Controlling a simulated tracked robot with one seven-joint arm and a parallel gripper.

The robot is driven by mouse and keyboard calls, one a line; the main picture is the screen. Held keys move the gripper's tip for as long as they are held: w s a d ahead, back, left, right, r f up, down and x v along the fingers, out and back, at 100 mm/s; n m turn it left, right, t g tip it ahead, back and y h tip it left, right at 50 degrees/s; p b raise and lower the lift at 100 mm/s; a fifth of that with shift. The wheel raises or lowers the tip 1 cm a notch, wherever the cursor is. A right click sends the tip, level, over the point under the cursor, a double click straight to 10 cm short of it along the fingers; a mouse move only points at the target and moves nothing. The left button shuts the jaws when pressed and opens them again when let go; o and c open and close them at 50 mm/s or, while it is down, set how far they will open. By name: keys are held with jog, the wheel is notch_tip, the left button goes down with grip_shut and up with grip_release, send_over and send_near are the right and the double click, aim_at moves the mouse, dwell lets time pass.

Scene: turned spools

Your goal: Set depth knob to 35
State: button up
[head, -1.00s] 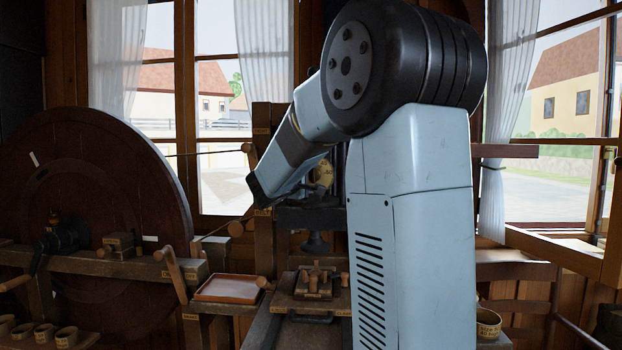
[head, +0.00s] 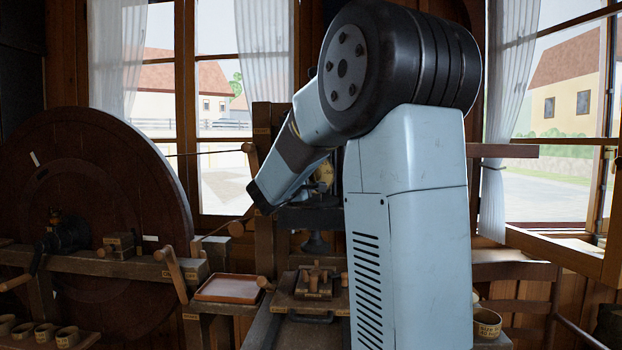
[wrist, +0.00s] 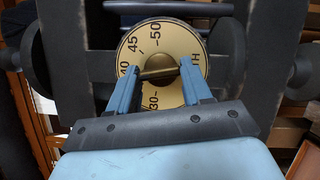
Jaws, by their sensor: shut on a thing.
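The depth knob (wrist: 158,72) is a brass bar across a round, cream dial plate (wrist: 181,40). In the wrist view the plate shows 50, 45, 40 and 30, and the letters TH at the right. 35 is not visible; my left finger covers the rim between 40 and 30. The bar lies nearly level in the picture, its left end a little lower, toward the side of the 40. My gripper (wrist: 161,73) is shut on the knob, one blue finger at each end of the bar. In the head view the dial plate (head: 325,171) shows partly beside my arm.
Dark frame parts surround the dial. In the head view a large wooden wheel (head: 90,190) stands left, with a shallow tray (head: 229,288) and a small block with pegs (head: 318,282) below the dial. A cup (head: 487,324) stands at lower right.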

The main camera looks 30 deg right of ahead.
jog(key=n+t, duration=0.1)
jog(key=n, duration=0.2)
jog(key=f+n+t, duration=0.1)
jog(key=n, duration=0.2)
jog(key=shift+s+d+h, duration=0.1)
jog(key=shift+h, duration=0.2)
dwell(0.3)
jog(key=o, duration=1)
jog(key=shift+r, duration=0.15)
jog(key=shift+o, duration=0.2)
jog(key=v, duration=1.4)
jog(key=shift+d, duration=0.15)
